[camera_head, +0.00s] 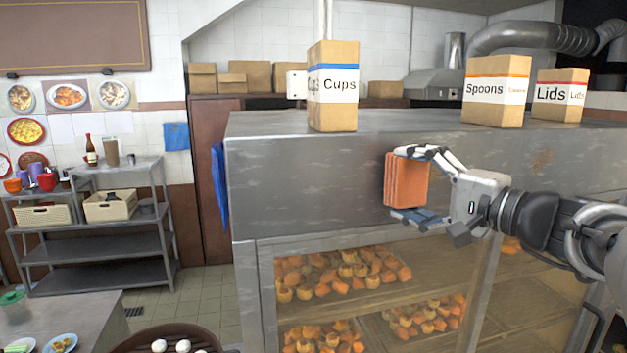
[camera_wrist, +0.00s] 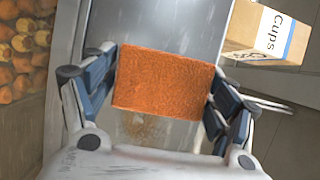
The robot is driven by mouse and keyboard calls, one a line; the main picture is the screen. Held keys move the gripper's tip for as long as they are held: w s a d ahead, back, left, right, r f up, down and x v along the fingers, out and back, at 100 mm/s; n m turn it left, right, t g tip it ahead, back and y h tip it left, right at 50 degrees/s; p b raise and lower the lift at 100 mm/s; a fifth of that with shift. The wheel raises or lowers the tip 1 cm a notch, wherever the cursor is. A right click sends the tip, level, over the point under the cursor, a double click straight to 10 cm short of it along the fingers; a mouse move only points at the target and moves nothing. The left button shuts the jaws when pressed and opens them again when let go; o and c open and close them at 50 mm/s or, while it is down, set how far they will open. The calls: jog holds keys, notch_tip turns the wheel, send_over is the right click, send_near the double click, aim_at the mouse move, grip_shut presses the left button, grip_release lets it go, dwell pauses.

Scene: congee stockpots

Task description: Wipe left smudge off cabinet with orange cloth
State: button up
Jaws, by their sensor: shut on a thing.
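My gripper (camera_head: 425,186) is shut on the folded orange cloth (camera_head: 406,181), held upright at the front of the grey metal cabinet (camera_head: 310,172). In the wrist view the cloth (camera_wrist: 162,84) sits between the two fingers. I cannot tell whether it touches the cabinet. A brown smudge (camera_wrist: 145,130) shows just below the cloth in the wrist view, partly hidden by the gripper; I cannot surely tell which smudge it is. In the head view, another brown smudge (camera_head: 542,161) is on the cabinet front, right of my gripper.
Boxes marked Cups (camera_head: 333,88), Spoons (camera_head: 495,92) and Lids (camera_head: 560,96) stand on the cabinet top. Glazed shelves of food (camera_head: 345,275) lie below the metal panel. A blue cloth (camera_head: 219,188) hangs at its left side. The panel left of my gripper is clear.

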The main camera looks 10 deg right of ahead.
aim_at(434, 173)
jog(key=shift+w, duration=0.85)
jog(key=shift+d, duration=2.05)
jog(key=shift+w+d, duration=0.15)
jog(key=shift+d, duration=1.8)
jog(key=shift+d, duration=0.1)
jog(key=shift+d+f+b, duration=0.1)
jog(key=shift+d+b, duration=0.5)
jog(key=shift+d, duration=0.35)
jog(key=shift+a+b, duration=0.65)
jog(key=shift+a, duration=0.5)
jog(key=shift+a, duration=0.1)
